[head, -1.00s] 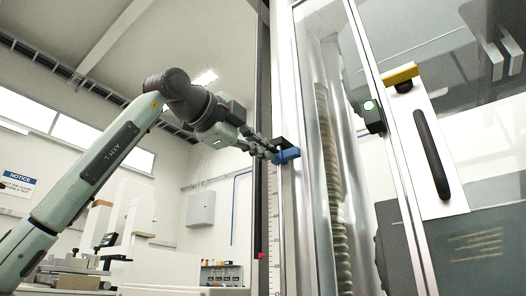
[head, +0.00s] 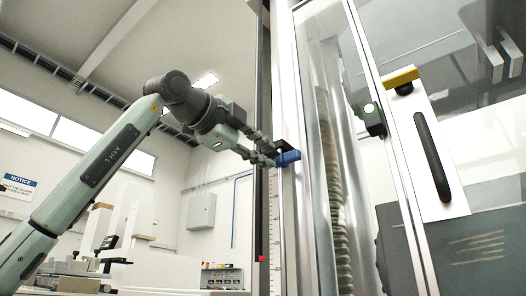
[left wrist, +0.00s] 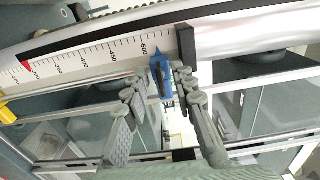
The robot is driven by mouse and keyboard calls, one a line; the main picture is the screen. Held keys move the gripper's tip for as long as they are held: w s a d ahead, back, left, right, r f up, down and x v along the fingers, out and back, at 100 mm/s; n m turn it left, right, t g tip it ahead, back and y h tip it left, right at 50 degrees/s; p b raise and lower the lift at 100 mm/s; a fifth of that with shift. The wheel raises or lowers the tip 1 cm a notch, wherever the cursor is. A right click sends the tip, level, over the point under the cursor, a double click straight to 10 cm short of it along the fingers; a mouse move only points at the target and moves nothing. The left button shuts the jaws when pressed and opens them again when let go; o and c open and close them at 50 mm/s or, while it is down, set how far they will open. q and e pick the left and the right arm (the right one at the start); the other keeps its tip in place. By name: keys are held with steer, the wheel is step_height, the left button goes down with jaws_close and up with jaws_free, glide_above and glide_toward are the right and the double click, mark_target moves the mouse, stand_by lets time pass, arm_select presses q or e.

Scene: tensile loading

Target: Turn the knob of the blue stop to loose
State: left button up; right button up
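The blue stop (head: 288,157) sits on the scale column at the left edge of the tall machine. In the left wrist view the blue stop (left wrist: 161,70) lies across the scale near the 500 mark, beside a black block (left wrist: 187,50). I cannot clearly tell its knob from its body. My left gripper (head: 268,150) is just left of the stop. In the left wrist view my left gripper (left wrist: 160,88) is open, with a finger on either side of the stop's near end. I cannot tell whether the right finger touches it. My right gripper is not in view.
The scale (left wrist: 110,52) carries a red marker (left wrist: 25,65). A yellow part (left wrist: 6,113) shows at the left edge of the wrist view. The machine's door with a black handle (head: 432,155) stands to the right. Free air lies left of the column.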

arm_select(q)
steer(key=v, duration=1.2)
stand_by(0.3)
